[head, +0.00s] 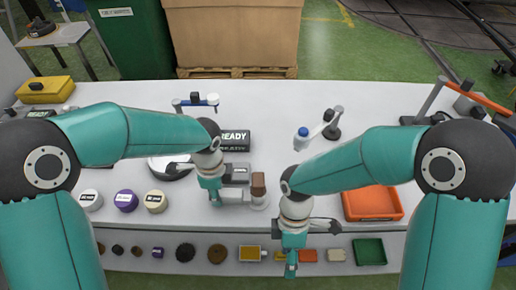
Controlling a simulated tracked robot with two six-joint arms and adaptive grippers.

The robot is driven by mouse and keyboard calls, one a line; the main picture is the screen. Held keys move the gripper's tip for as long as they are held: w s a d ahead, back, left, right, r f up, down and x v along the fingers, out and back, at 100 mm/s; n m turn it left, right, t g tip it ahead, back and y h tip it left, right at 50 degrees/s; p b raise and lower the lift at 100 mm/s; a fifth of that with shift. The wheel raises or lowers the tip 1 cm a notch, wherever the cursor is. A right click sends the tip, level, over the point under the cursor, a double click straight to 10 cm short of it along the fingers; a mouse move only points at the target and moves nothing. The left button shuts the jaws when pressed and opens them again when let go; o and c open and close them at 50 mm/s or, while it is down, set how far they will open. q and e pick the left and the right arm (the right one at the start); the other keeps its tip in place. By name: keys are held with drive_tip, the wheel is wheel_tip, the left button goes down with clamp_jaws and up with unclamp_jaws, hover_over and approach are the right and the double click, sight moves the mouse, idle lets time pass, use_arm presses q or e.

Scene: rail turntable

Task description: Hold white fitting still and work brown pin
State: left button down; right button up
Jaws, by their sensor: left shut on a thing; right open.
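The white fitting (235,197) is a pale block on the white table, just left of centre. The brown pin (258,181) stands upright at its right end, above a round pale base. My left gripper (215,200) reaches down from the left and is shut on the left end of the white fitting; its fingertips are small and partly hidden. My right gripper (291,270) is open and empty, in front of and to the right of the pin, over the table's front edge and apart from the fitting.
A grey block (236,173) and a black READY display (234,139) stand behind the fitting. An orange tray (372,204) is at right. Round labelled tins (126,201) stand at left. Several small parts and a green tray (369,251) lie along the lower front shelf.

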drive_tip(key=w+d+r+n+t+h, duration=0.1)
drive_tip(key=w+r+n+t+h, duration=0.35)
drive_tip(key=w+r, duration=1.3)
wheel_tip(320, 180, up, 5)
drive_tip(key=n+y, duration=0.4)
drive_tip(key=n, duration=1)
hover_over(258, 179)
drive_tip(key=shift+f, duration=0.65)
wheel_tip(258, 179, down, 11)
drive_tip(key=shift+r, duration=0.1)
clamp_jaws()
